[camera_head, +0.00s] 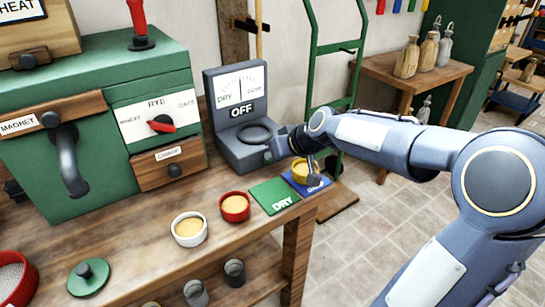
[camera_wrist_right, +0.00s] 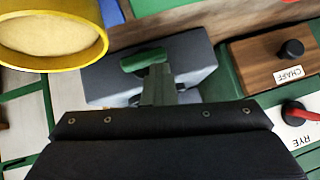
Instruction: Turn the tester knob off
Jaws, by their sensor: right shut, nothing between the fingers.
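The grey tester (camera_head: 238,142) stands on the bench beside the green machine. It has a dial with a DRY mark, a black plate reading OFF (camera_head: 241,110) and a dark ring on its base. My right gripper (camera_head: 271,154) is low at the tester's right front corner, its fingertips hard to make out. In the right wrist view the shut, empty fingers (camera_wrist_right: 159,87) reach over the grey tester body (camera_wrist_right: 197,65). A green bar-shaped knob (camera_wrist_right: 146,59) lies at their tips; contact cannot be told. The knob is hidden in the head view. My left gripper is not in view.
A yellow bowl of grain (camera_head: 305,170) sits on a blue mat just below my right wrist. A green DRY mat (camera_head: 275,196), a red bowl (camera_head: 235,206) and a white bowl (camera_head: 189,229) stand left of it. The green machine (camera_head: 92,165) fills the left.

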